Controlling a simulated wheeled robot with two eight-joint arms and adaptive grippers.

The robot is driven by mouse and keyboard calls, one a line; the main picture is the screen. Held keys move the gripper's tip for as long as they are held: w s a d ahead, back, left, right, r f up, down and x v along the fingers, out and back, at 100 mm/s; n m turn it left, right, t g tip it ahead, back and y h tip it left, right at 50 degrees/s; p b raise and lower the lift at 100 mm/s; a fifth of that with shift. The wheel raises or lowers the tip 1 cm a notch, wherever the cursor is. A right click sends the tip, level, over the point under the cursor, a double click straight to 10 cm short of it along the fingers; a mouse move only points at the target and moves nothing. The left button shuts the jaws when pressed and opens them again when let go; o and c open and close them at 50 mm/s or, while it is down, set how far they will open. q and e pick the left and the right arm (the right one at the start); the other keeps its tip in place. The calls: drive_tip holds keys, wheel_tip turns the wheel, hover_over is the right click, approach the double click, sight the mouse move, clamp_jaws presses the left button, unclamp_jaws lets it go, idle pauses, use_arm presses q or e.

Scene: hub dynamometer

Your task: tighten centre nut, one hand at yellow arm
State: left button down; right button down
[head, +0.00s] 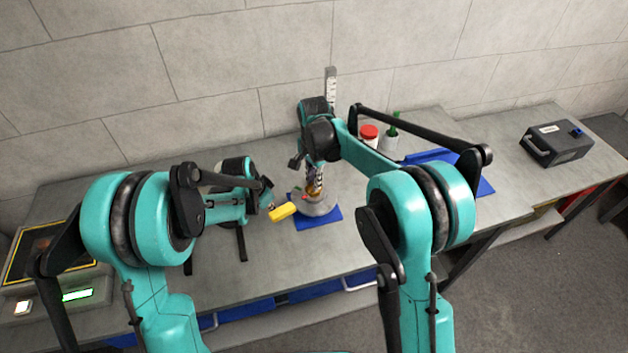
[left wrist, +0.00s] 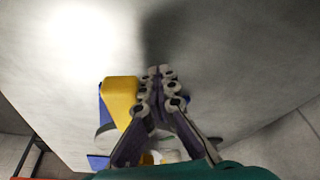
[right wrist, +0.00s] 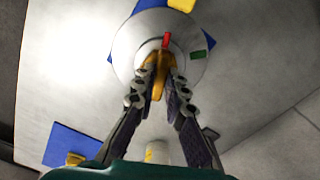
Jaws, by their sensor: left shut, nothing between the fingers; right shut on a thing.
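The hub, a round grey disc (head: 322,208), stands on a blue mat (head: 304,224), and its yellow arm (head: 283,211) sticks out towards the left front. My left gripper (head: 270,203) is shut and empty close beside the yellow arm. In the left wrist view its closed fingertips (left wrist: 160,74) are just right of the yellow arm (left wrist: 121,98); I cannot tell whether they touch. My right gripper (head: 313,188) points down over the disc's middle. In the right wrist view its fingers (right wrist: 161,80) are shut on an orange-yellow piece (right wrist: 157,82) at the centre, probably the nut, partly hidden.
A red marker (right wrist: 166,41) and a green marker (right wrist: 197,55) sit on the disc. Behind stand a red-lidded jar (head: 369,134), a green bottle (head: 394,122) and a scaled post (head: 331,88). A blue tray (head: 485,187) and black case (head: 565,148) are at right.

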sight(278, 217)
use_arm(q)
drive_tip(key=shift+s+d, duration=0.4)
drive_tip(key=shift+s, duration=0.35)
drive_tip(key=shift+s+d, duration=0.95)
drive_tip(key=shift+s, duration=0.2)
drive_tip(key=shift+s+d, duration=0.1)
drive_tip(key=shift+d, duration=0.05)
drive_tip(key=shift+s+d, duration=0.85)
drive_tip(key=shift+d, duration=0.2)
drive_tip(key=shift+d, duration=0.1)
